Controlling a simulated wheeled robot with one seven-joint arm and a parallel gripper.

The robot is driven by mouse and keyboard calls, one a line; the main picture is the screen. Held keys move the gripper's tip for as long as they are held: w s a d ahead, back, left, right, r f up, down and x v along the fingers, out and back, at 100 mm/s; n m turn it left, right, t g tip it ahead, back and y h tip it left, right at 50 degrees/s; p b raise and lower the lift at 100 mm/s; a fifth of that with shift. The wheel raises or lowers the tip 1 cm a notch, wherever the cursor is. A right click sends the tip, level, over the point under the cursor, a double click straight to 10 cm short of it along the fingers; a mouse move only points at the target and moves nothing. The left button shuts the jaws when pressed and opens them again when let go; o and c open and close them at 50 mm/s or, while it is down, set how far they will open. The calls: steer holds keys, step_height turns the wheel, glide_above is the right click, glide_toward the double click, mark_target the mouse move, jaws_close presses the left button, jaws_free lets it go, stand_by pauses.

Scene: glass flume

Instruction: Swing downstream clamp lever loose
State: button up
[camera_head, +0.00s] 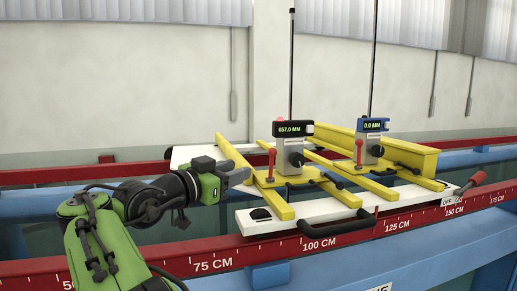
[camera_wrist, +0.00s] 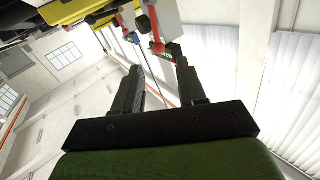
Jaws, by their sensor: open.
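My gripper (camera_head: 240,174) is open and empty, left of the nearer gauge carriage in the head view. In the wrist view its two dark fingers (camera_wrist: 160,78) stand apart with nothing between them. The nearer gauge (camera_head: 293,129) reads 657.0 MM and has an upright red-knobbed lever (camera_head: 271,162) just right of my fingers, apart from them as far as I can tell. The farther gauge (camera_head: 373,125), blue and reading 0.0 MM, has a similar red lever (camera_head: 359,151). Black levers (camera_head: 333,180) lie low beside the carriages. I cannot tell which lever is the downstream clamp.
Yellow rails (camera_head: 277,202) carry the gauges over a white frame (camera_head: 262,223) with a black handle (camera_head: 338,224). A red-gripped lever (camera_head: 471,183) sits at its right end. A red scale rail (camera_head: 240,256) runs along the front. Thin rods (camera_head: 291,65) rise from the gauges.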

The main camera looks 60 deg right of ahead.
mark_target(272, 165)
steer(key=s+d+p, duration=0.1)
steer(key=d, duration=0.4)
steer(key=s+d+p, duration=0.1)
steer(key=d, duration=0.4)
steer(key=s+d+p, duration=0.1)
steer(key=d, duration=0.4)
steer(key=shift+s+d+f+p, duration=0.15)
steer(key=shift+s+d+p, duration=0.1)
steer(key=shift+p, duration=0.1)
steer(key=shift+w+a, duration=0.1)
steer(key=shift+a, duration=0.05)
steer(key=shift+c, duration=0.6)
jaws_close()
